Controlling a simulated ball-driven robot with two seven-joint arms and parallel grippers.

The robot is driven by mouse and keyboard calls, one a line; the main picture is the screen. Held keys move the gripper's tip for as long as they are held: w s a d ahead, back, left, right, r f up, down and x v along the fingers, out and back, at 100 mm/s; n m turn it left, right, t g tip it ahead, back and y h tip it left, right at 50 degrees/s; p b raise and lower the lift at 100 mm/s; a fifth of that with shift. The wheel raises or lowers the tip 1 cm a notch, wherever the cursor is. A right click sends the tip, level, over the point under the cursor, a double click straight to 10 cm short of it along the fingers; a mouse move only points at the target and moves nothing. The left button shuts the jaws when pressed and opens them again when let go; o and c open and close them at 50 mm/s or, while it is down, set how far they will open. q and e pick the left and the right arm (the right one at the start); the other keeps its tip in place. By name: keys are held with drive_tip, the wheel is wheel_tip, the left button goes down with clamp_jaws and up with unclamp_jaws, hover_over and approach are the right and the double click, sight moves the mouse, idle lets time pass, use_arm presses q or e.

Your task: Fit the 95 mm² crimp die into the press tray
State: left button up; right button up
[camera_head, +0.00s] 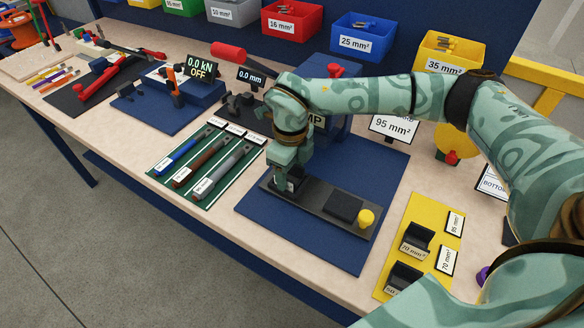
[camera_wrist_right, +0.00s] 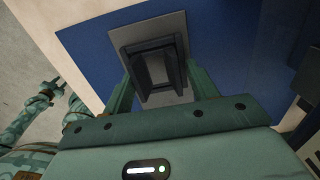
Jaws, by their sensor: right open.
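The press tray (camera_head: 318,207) is a long dark grey bar on a blue mat, with a square dark pad and a yellow knob (camera_head: 366,217) towards its right end. My right gripper (camera_head: 289,177) points down over the tray's left end. A dark crimp die (camera_head: 291,184) is between its fingers, partly hidden. In the right wrist view the die (camera_wrist_right: 158,72) is a dark block with raised sides, over a grey plate. The open fingers stand at its two sides; I cannot tell whether they touch it. A teal arm part, apparently my left arm, shows at the wrist view's left edge.
A yellow mat (camera_head: 396,221) with other dark dies (camera_head: 416,238) lies to the right. A green mat with cable pieces (camera_head: 210,170) lies left of the tray. A 95 mm² card (camera_head: 393,127) stands behind. Coloured bins (camera_head: 364,38) line the back.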

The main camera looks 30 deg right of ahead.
drive_tip(key=shift+s+a+f, duration=0.25)
drive_tip(key=shift+s+f, duration=0.1)
drive_tip(key=shift+s, duration=0.05)
drive_tip(key=shift+w+r, duration=0.1)
drive_tip(key=shift+r, duration=0.25)
wheel_tip(320, 180, up, 7)
drive_tip(key=p, duration=0.1)
drive_tip(key=shift+w+r+p, duration=0.15)
drive_tip(key=shift+r+p, duration=0.05)
drive_tip(key=shift+p, duration=0.1)
